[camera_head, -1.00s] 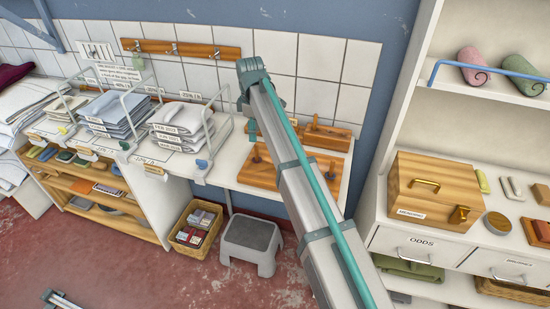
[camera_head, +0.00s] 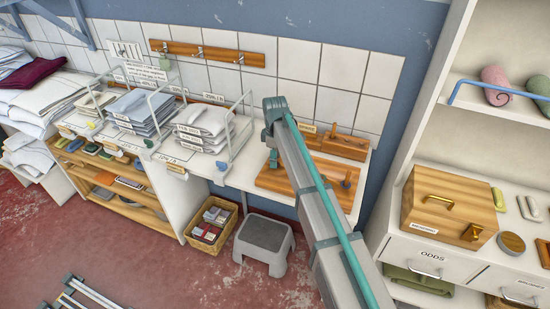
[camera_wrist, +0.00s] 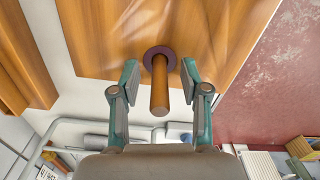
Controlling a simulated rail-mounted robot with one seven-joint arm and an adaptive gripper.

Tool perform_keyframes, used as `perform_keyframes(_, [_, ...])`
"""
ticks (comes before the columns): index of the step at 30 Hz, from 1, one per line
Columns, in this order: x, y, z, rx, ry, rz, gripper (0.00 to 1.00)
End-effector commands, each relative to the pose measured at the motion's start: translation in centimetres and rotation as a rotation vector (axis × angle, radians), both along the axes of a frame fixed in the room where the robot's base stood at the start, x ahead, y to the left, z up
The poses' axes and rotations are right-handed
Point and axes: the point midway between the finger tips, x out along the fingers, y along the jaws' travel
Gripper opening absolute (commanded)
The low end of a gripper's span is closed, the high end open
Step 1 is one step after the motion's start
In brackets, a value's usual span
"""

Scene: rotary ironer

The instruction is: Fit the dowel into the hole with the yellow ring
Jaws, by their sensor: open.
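In the wrist view a plain wooden dowel (camera_wrist: 160,88) stands in a dark purple ring (camera_wrist: 159,57) on a wooden board (camera_wrist: 110,25). My gripper (camera_wrist: 160,75) is open, with one finger on each side of the dowel and a visible gap on both sides. In the head view the board (camera_head: 268,181) lies on the white counter, partly behind my arm. I see no yellow ring in either view.
A second wooden block (camera_head: 345,148) stands behind the board by the tiled wall. Folded linen stacks and wire dividers (camera_head: 236,130) are to the left. A wooden box (camera_head: 445,200) sits on the right shelf unit. A grey step stool (camera_head: 264,238) is on the floor.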

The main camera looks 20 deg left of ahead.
Motion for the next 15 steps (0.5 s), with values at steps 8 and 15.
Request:
perform_keyframes(8, [0.02, 0.01, -0.75, 0.001, -0.001, 0.000, 0.45])
perform_keyframes(15, [0.02, 0.01, -0.74, 0.000, -0.001, 0.000, 0.14])
